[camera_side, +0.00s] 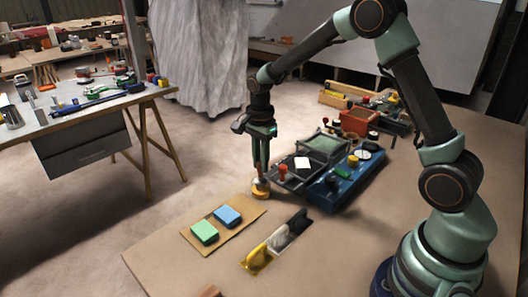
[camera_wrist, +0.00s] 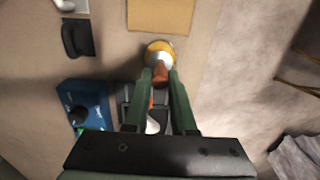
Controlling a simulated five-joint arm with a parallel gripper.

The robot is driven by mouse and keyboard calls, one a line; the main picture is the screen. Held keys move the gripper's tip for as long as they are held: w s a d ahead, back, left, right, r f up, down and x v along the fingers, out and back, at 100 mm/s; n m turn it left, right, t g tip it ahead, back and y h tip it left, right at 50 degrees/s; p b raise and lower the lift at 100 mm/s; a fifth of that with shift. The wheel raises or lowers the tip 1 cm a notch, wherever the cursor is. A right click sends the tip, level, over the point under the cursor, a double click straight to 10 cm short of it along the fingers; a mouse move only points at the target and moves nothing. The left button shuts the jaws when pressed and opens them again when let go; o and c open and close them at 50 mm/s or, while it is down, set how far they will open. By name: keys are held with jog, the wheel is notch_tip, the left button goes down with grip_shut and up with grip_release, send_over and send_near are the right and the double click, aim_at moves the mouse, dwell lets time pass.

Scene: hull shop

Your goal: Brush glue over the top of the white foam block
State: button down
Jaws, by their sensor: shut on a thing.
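My gripper (camera_side: 262,168) points down over the table, its two green fingers shut on the brown handle (camera_wrist: 160,75) of a brush-like tool. Below the handle is a pale collar and a round yellow base (camera_wrist: 160,48), which also shows under the fingertips in the side view (camera_side: 260,193). I cannot tell whether that base is part of the tool or a pot under it. In the wrist view a white patch between the fingers is mostly hidden.
A tan board (camera_side: 222,226) with a green block (camera_side: 205,232) and a blue block (camera_side: 228,215) lies in front of my gripper. A blue case (camera_side: 335,192) and an orange-red box (camera_side: 356,122) are behind.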

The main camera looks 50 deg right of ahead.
dwell(0.3)
jog(key=shift+r, duration=3.5)
jog(key=shift+r, duration=0.15)
notch_tip(320, 180, up, 5)
jog(key=s+d+m, duration=0.2)
jog(key=d+m, duration=0.3)
jog(key=d, duration=0.3)
jog(key=s+d+m, duration=0.2)
jog(key=d+m, duration=0.2)
jog(key=d, duration=0.4)
notch_tip(320, 180, down, 10)
jog(key=shift+w+a+r, duration=0.15)
jog(key=shift+w+a, duration=0.05)
jog(key=shift+a, duration=0.05)
jog(key=shift+f, duration=0.3)
